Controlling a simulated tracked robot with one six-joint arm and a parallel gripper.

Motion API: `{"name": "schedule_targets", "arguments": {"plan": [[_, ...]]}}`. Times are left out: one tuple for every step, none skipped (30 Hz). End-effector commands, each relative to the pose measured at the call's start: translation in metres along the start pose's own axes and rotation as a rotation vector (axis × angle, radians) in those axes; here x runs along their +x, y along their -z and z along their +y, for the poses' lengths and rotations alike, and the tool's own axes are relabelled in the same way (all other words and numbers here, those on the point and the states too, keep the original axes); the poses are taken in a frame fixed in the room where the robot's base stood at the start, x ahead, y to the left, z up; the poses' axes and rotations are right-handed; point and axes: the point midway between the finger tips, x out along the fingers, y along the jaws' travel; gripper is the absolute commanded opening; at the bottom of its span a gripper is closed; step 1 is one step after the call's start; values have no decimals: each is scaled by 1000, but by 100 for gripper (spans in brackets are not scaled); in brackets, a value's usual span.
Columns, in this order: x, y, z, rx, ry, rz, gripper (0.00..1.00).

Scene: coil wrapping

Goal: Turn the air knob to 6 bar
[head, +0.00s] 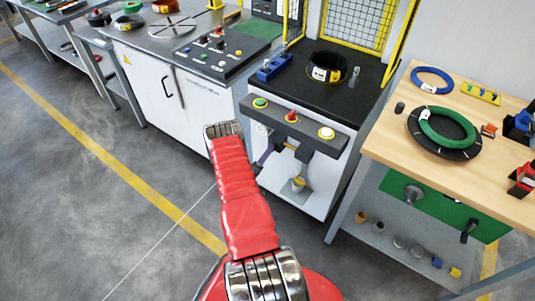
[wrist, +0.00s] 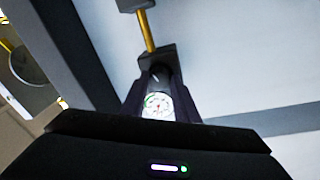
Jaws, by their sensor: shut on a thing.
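In the wrist view, a small round pressure gauge (wrist: 158,105) with a white face, a green arc and a red needle faces the camera. Its numbers are too small to read. A dark air knob (wrist: 160,76) stands just beyond the gauge. My gripper (wrist: 160,84) is shut on the knob, with one dark finger on each side. A yellow pipe (wrist: 146,33) runs up from a dark block behind it. In the head view, the air unit (head: 298,184) hangs under the front panel of the black-topped machine.
A grey-topped control cabinet (head: 190,95) stands left and a wooden workbench (head: 400,110) right. The floor in front is clear.

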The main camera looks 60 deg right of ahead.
Motion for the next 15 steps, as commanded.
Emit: {"name": "schedule_targets", "arguments": {"plan": [[0, -2, -2, 43, 3, -8, 5], [0, -2, -2, 71, 1, -11, 5], [0, -3, -2, 108, -2, -15, 5], [0, -3, -2, 137, -5, -17, 5], [0, -2, -2, 166, -7, -20, 5], [0, -2, -3, 203, -10, -22, 5], [0, -2, -3, 232, -13, -25, 5], [0, -2, -3, 260, -15, -27, 5], [0, -2, -3, 298, -18, -31, 5], [0, -2, -3, 326, -21, -33, 5], [0, -2, -3, 353, -23, -36, 5], [0, -2, -3, 391, -26, -39, 5], [0, -2, -3, 419, -28, -41, 5], [0, -2, -3, 447, -30, -43, 5], [0, -2, -3, 485, -33, -46, 5]]}}
